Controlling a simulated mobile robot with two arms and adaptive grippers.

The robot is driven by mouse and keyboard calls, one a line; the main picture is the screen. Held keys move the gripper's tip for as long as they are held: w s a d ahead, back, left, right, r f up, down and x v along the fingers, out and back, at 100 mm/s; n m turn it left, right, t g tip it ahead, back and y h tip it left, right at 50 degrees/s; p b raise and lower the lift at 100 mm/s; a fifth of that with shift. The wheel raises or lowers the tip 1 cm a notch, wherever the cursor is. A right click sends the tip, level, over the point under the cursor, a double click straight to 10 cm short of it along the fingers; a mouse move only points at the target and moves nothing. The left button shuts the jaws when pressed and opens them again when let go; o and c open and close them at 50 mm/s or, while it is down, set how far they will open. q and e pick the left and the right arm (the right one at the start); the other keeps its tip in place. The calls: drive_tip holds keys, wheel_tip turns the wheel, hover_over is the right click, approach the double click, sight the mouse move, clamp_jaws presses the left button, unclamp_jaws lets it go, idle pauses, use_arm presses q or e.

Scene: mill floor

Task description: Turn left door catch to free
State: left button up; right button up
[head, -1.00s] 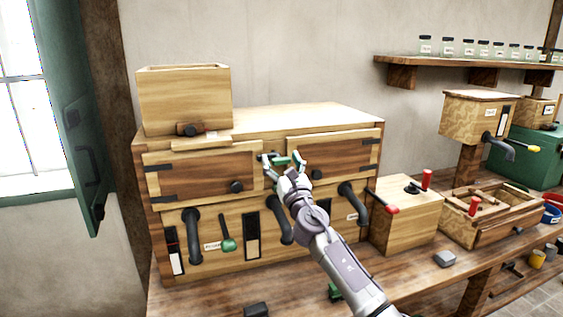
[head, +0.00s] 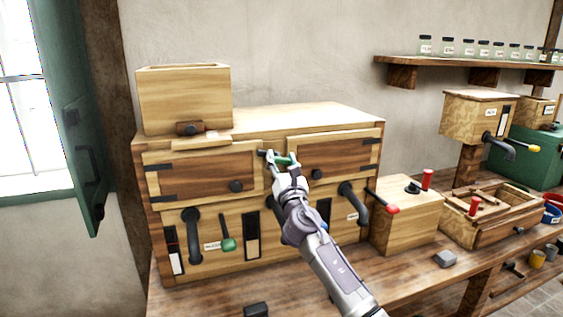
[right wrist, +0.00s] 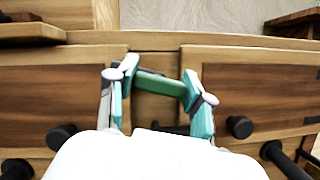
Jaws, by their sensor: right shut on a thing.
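The cabinet has a left door (head: 205,176) and a right door (head: 345,155), both flush with the front. A green bar-shaped catch (right wrist: 158,86) lies roughly level, slightly tilted, on the post between the doors. My right gripper (head: 279,161) is at this post, near the top of the cabinet front. In the right wrist view its two teal fingertips (right wrist: 157,87) are at either end of the green catch, shut on it. The gripper partly hides the catch in the head view. My left gripper is not in view.
Dark door knobs (head: 236,186) and bent black pipes (head: 194,236) stick out of the cabinet front. A wooden box (head: 185,98) stands on top. A box with a red-ended lever (head: 391,209) stands close on the right. A green shutter (head: 85,130) is at the left.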

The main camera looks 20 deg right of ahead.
drive_tip(key=m+g+h, duration=0.1)
drive_tip(key=m, duration=0.3)
drive_tip(key=m+h, duration=0.2)
drive_tip(key=m, duration=0.1)
drive_tip(key=shift+m+g+h, duration=0.3)
drive_tip(key=shift+m+g, duration=0.1)
drive_tip(key=m+g+p, duration=0.1)
drive_tip(key=m, duration=0.2)
drive_tip(key=m+g+h, duration=0.1)
drive_tip(key=m, duration=0.1)
drive_tip(key=shift+f+m+p, duration=0.1)
drive_tip(key=shift+m+p, duration=0.3)
drive_tip(key=shift+m, duration=0.3)
drive_tip(key=o, duration=1.2)
drive_tip(key=shift+d, duration=0.1)
drive_tip(key=shift+s, duration=0.1)
drive_tip(key=v, duration=1.2)
